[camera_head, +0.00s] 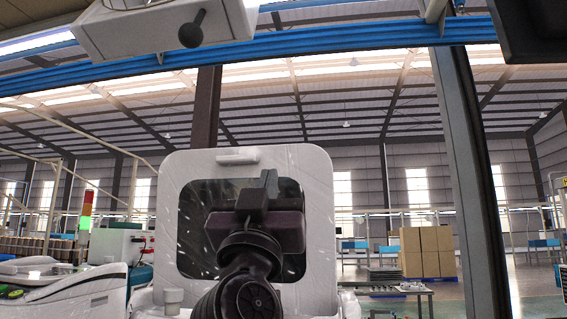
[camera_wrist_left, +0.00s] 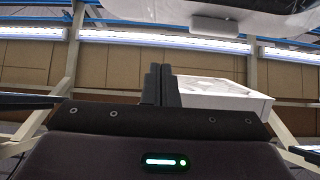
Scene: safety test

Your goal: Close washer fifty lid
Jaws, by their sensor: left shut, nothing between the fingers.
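The washer lid (camera_head: 320,230) stands raised and upright in the head view. It is a white, rounded panel with a dark window (camera_head: 195,225) and a small tab (camera_head: 238,156) on its top edge. My left gripper (camera_head: 268,185) is in front of the window, fingers pointing up. It hides part of the window, and I cannot tell whether it touches the lid. In the left wrist view its fingers (camera_wrist_left: 160,84) are shut together and empty. The washer's body is mostly hidden behind my left arm. My right gripper is not in view.
Another white machine (camera_head: 70,290) stands at the left, near a light tower (camera_head: 86,210). Stacked cardboard boxes (camera_head: 427,250) and a low table (camera_head: 400,292) are at the right. A white unit (camera_head: 165,25) hangs overhead. A white box-like object (camera_wrist_left: 222,95) shows beyond the fingers.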

